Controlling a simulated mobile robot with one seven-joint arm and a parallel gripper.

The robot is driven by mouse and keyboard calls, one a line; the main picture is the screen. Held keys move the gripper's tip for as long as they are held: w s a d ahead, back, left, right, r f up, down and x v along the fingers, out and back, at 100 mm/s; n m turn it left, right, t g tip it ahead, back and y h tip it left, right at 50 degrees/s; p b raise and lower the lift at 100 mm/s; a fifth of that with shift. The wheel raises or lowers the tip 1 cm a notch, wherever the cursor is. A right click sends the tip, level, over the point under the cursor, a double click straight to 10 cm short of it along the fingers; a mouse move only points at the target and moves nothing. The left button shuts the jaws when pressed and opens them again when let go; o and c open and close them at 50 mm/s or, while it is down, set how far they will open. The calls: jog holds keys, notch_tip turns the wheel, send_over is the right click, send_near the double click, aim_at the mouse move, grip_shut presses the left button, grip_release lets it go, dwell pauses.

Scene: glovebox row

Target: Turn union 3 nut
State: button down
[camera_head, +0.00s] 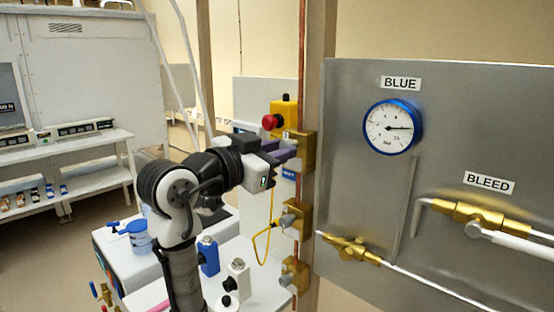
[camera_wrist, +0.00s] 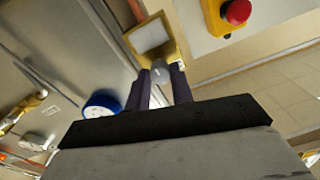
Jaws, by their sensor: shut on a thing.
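Several brass union blocks sit one above another on a vertical copper pipe (camera_head: 303,60). The top block (camera_head: 308,152) has my gripper (camera_head: 287,152) at it; the middle block (camera_head: 300,222) and the bottom block (camera_head: 299,276) have bare grey nuts facing left. In the wrist view the top block (camera_wrist: 171,50) has a pale face plate, and its grey nut (camera_wrist: 160,74) lies between my two purple fingers. My gripper (camera_wrist: 161,86) is shut on this nut. The fingers hide the nut's sides. I cannot read which union number it bears.
A yellow box with a red button (camera_head: 269,122) is close above my gripper. A metal panel (camera_head: 345,190) with a blue gauge (camera_head: 392,127) and brass valves stands right of the pipe. A yellow cable (camera_head: 258,247) hangs below. Blue and white items (camera_head: 208,256) stand on the white bench.

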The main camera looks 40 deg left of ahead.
jog(key=shift+m, duration=0.3)
jog(key=c, duration=1.2)
grip_release()
jog(key=s+a+b, duration=0.2)
jog(key=s+b, duration=0.2)
jog(key=s, duration=0.9)
jog(key=shift+s, duration=0.4)
